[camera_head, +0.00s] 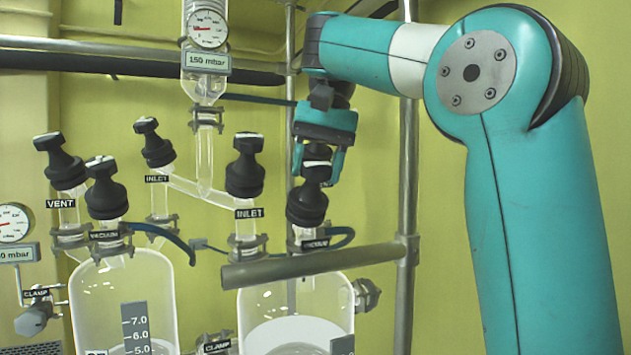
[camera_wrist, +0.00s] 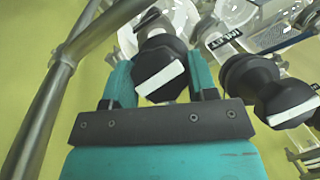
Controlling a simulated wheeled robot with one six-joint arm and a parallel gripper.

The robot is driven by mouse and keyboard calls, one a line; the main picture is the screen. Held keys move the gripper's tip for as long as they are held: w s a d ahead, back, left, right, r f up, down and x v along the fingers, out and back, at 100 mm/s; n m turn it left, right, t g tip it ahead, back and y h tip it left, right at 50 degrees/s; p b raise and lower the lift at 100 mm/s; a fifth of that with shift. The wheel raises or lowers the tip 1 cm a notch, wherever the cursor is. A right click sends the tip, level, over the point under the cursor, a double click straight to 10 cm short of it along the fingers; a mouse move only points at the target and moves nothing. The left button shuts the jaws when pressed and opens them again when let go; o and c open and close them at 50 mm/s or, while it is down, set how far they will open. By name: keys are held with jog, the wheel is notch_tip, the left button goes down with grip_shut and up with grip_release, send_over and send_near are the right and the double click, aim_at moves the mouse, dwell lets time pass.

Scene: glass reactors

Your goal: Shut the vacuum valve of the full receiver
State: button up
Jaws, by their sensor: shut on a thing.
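My gripper (camera_head: 318,173) is shut on the black knob of the right receiver's vacuum valve (camera_head: 307,204), with a finger on each side. In the wrist view the same knob (camera_wrist: 160,72) sits between the teal fingers, and its white bar lies tilted, rising to the right.
The right inlet valve (camera_head: 245,167) stands close left of my gripper; it also shows in the wrist view (camera_wrist: 285,100). A vertical metal post (camera_head: 407,190) stands to the right. A horizontal bar (camera_head: 300,266) crosses in front of the right receiver. A vent valve (camera_head: 61,163) is far left.

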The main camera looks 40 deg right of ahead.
aim_at(326, 163)
dwell(0.4)
jog(key=o, duration=0.9)
jog(key=r+p, duration=0.2)
jog(key=d+r+p, duration=0.1)
jog(key=r+p, duration=0.1)
jog(key=r, duration=0.1)
jog(key=r+p, duration=0.2)
jog(key=shift+s+d+r+p, duration=0.15)
jog(key=shift+s+r+p, duration=0.1)
jog(key=shift+s+p, duration=0.15)
